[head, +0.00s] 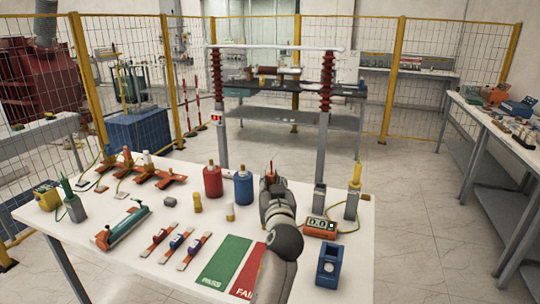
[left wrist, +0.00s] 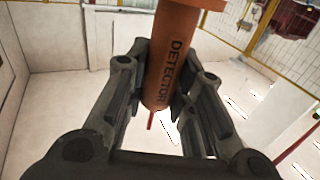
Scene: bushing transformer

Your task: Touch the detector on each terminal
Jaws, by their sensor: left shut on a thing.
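My left gripper (head: 270,186) is over the right half of the white table in the head view. In the left wrist view, my left gripper (left wrist: 160,100) is shut on an orange cylinder marked DETECTOR (left wrist: 168,60), with a thin red tip pointing down the picture. Only a small orange-red part of the detector (head: 270,173) shows above the gripper in the head view. A red cylinder (head: 212,182) and a blue cylinder (head: 243,188) with brass tops stand just left of the gripper. Two tall red ribbed insulators (head: 219,76) (head: 325,84) stand behind, joined by a white bar. I cannot tell which parts are the terminals.
A green PASS area (head: 224,260) and a red FAIL area (head: 247,272) lie at the front. An orange meter (head: 319,227) and a dark blue holder (head: 328,266) stand at right. Orange stands (head: 158,178) and small strips (head: 176,240) occupy the left.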

